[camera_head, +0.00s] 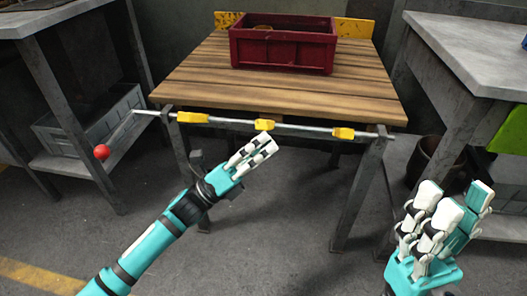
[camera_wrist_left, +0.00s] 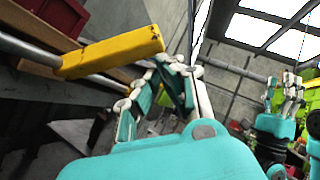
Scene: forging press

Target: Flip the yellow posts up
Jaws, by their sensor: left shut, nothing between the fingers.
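Three yellow posts sit along a metal rod at the table's front edge: left (camera_head: 193,117), middle (camera_head: 264,125) and right (camera_head: 343,133). In the head view they look low, close to the rod. My left gripper (camera_head: 262,147) is shut and empty, just below and in front of the middle post. In the left wrist view a yellow post (camera_wrist_left: 110,50) juts out from the rod, close to the left fingers (camera_wrist_left: 165,90); I cannot tell whether they touch. My right gripper (camera_head: 448,205) is open and empty at lower right, away from the posts.
A red crate (camera_head: 285,50) stands at the back of the wooden table (camera_head: 190,80). Grey benches (camera_head: 480,55) flank the table. The floor in front is clear.

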